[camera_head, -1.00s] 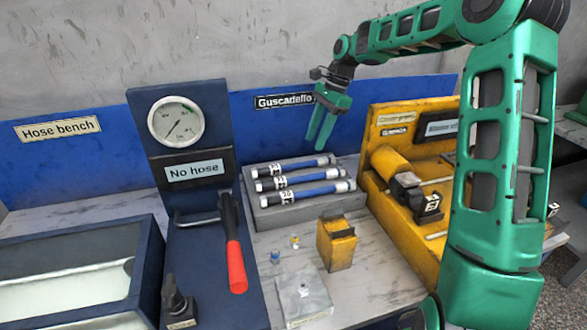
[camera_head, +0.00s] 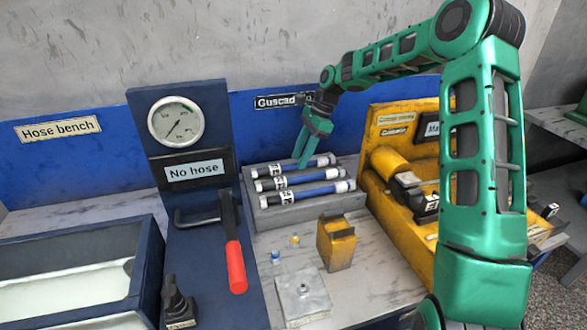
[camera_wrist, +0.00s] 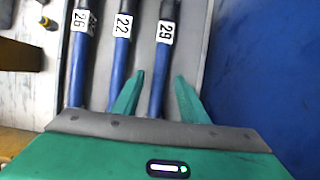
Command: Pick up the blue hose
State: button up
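Three blue hoses with black ends and white number labels lie side by side in a grey tray (camera_head: 330,211). In the head view they are the far hose (camera_head: 316,164), the middle hose (camera_head: 312,177) and the near hose (camera_head: 315,190). The wrist view shows labels 26, 22 and 29; the hose labelled 29 (camera_wrist: 159,90) runs between my fingertips. My gripper (camera_head: 303,160) points down over the far hose. It also shows in the wrist view (camera_wrist: 160,78), open, with a gap on both sides of hose 29. Whether the fingers reach down beside it is unclear.
A gauge panel reading "No hose" (camera_head: 195,170) with a red-handled lever (camera_head: 236,265) stands left of the tray. A yellow block (camera_head: 336,245) and a grey plate (camera_head: 302,297) lie in front. A yellow machine (camera_head: 400,225) stands right. The blue wall (camera_head: 70,165) is close behind.

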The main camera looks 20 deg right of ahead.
jog(key=shift+x, duration=1.15)
grip_shut()
jog(key=shift+r, duration=0.1)
